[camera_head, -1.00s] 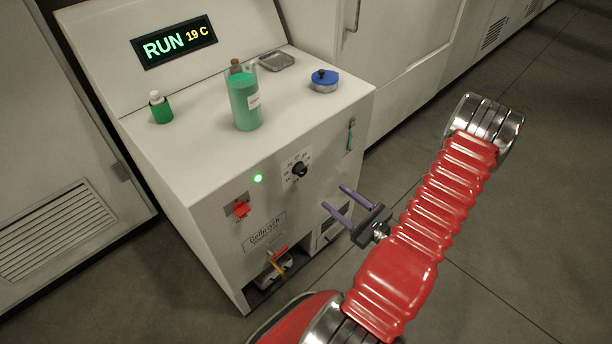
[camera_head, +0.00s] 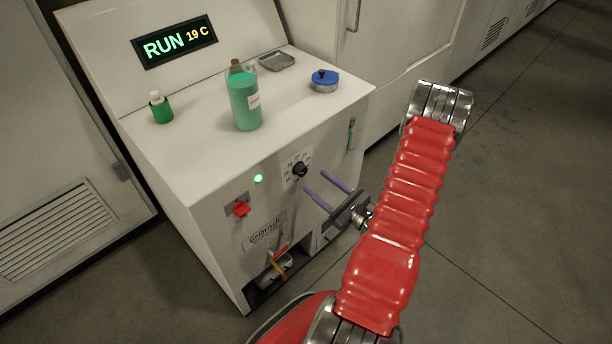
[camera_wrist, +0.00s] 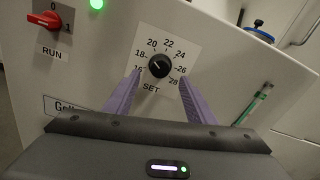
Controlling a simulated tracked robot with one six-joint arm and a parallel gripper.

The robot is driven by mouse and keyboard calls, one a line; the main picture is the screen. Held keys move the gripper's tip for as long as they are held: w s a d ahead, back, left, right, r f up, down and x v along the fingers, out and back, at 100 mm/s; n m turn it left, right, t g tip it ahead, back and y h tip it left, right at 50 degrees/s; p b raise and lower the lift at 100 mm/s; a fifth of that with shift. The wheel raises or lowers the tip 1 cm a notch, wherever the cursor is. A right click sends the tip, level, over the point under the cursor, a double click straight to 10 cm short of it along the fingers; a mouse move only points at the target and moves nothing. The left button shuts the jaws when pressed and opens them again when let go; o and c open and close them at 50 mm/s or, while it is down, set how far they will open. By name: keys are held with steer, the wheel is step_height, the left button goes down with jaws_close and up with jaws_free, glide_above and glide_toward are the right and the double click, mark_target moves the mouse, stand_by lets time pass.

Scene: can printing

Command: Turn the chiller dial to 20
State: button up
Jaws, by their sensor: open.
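The chiller dial is a small black knob (camera_head: 299,171) on a white scale plate on the chiller's front. In the wrist view the dial (camera_wrist: 159,66) has numbers 16 to 28 around it and SET below. Its pointer mark is too small to read surely.
A red switch (camera_wrist: 43,20) marked 0 and 1 and a lit green lamp (camera_head: 258,178) are left of the dial. A green gauge (camera_head: 350,134) is to its right.

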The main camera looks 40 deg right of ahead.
mark_target(304, 173)
steer(key=shift+w+a, duration=0.1)
steer(key=shift+w, duration=2.9)
steer(key=shift+c, duration=0.3)
steer(key=c, duration=1)
steer(key=shift+m, duration=1.7)
steer(key=o, duration=1.1)
steer(key=shift+c, duration=0.2)
